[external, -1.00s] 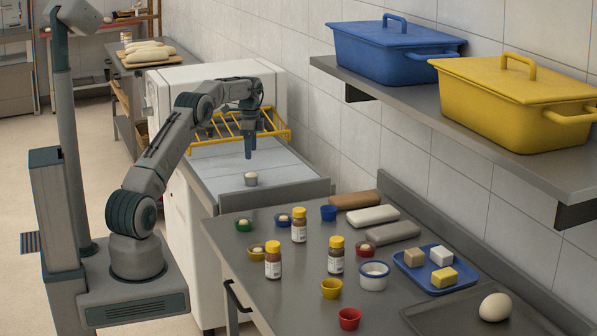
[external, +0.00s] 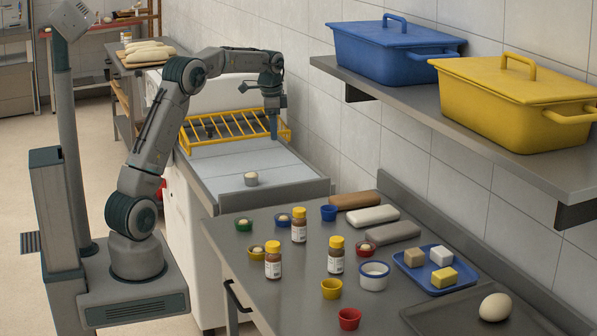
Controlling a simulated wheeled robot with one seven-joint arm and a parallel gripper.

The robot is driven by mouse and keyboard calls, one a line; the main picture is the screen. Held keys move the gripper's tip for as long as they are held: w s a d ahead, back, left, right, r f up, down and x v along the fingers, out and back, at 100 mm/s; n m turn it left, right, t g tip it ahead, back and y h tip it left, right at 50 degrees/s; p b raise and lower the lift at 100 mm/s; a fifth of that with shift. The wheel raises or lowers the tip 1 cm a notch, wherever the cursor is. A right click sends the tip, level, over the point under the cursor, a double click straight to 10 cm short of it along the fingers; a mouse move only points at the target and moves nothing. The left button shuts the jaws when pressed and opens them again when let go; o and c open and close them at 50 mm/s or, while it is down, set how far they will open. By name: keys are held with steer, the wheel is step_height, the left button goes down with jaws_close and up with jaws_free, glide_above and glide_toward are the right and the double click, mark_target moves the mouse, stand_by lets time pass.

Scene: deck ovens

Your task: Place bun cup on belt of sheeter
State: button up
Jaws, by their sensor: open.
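A small grey bun cup (external: 251,179) with pale content stands upright on the light belt (external: 232,170) of the sheeter, near the belt's front end. My gripper (external: 273,136) is open and empty. It hangs pointing down over the belt's right side, behind and to the right of the cup and apart from it. The gap between its fingertips is hard to make out at this size.
A yellow wire guard (external: 226,128) stands across the belt behind the cup. The steel counter in front holds several coloured cups, bottles (external: 273,260), a white bowl (external: 373,275) and a blue tray (external: 410,262). A shelf with blue (external: 385,55) and yellow (external: 500,100) bins overhangs the right.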

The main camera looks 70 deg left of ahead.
steer(key=s+d+r+n+t, duration=0.1)
steer(key=s+d, duration=0.3)
steer(key=d, duration=0.3)
steer(key=s+d+r, duration=0.2)
steer(key=s+d, duration=0.2)
steer(key=d, duration=0.3)
steer(key=s+d+r+n+t, duration=0.1)
steer(key=s+d, duration=0.3)
steer(key=d, duration=0.3)
steer(key=s+d+f+n, duration=0.1)
steer(key=s+d+f, duration=0.2)
steer(key=s, duration=0.5)
steer(key=s+d+f+n, duration=0.1)
steer(key=s+d+f, duration=0.2)
steer(key=s+d, duration=0.3)
steer(key=shift+s+d+t+h, duration=0.25)
steer(key=shift+s+t+h, duration=0.05)
steer(key=shift+s, duration=0.65)
steer(key=shift+o, duration=0.3)
